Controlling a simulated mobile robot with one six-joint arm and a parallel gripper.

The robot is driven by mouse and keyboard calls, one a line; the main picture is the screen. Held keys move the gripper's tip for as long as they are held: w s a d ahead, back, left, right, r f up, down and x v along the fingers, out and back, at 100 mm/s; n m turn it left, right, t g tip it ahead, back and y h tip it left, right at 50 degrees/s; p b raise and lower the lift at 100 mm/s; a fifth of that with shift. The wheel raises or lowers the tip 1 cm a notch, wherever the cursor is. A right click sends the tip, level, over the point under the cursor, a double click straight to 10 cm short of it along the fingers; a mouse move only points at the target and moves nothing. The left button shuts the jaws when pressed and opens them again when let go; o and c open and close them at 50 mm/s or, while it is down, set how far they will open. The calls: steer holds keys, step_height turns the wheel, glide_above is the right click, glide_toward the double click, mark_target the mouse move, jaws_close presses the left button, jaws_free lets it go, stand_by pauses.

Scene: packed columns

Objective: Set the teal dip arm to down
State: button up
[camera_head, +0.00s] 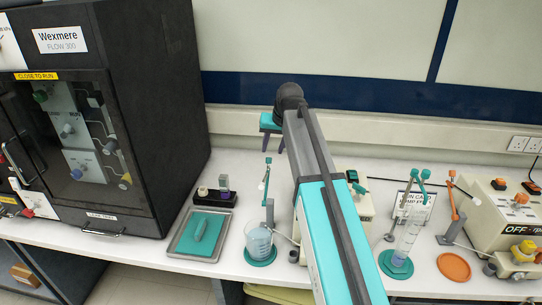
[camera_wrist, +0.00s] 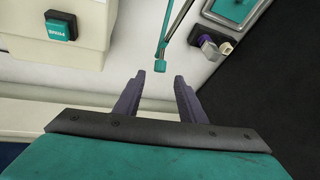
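A slim teal dip arm (camera_head: 267,172) stands raised, nearly upright, on a grey post beside a beaker (camera_head: 258,238) of pale liquid on a teal round mat (camera_head: 261,262). In the wrist view the teal arm (camera_wrist: 174,32) comes down from the top edge, its teal end knob just beyond my fingertips. My gripper (camera_wrist: 160,75) is open and empty, its two dark fingers spread either side of that knob's line. In the head view my gripper (camera_head: 272,147) hangs above and behind the arm's top. Whether a finger touches the knob cannot be told.
A second teal-topped stand (camera_head: 422,180) and measuring cylinder (camera_head: 406,232) stand right, near an orange arm (camera_head: 454,195). A metal tray (camera_head: 183,246) and a black cabinet (camera_head: 160,120) are left. A cream box with a teal button (camera_wrist: 60,28) is close by in the wrist view.

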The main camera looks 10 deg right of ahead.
mark_target(269, 158)
steer(key=shift+p+x, duration=0.85)
steer(key=shift+x, duration=2.55)
jaws_close()
steer(key=shift+d, duration=0.1)
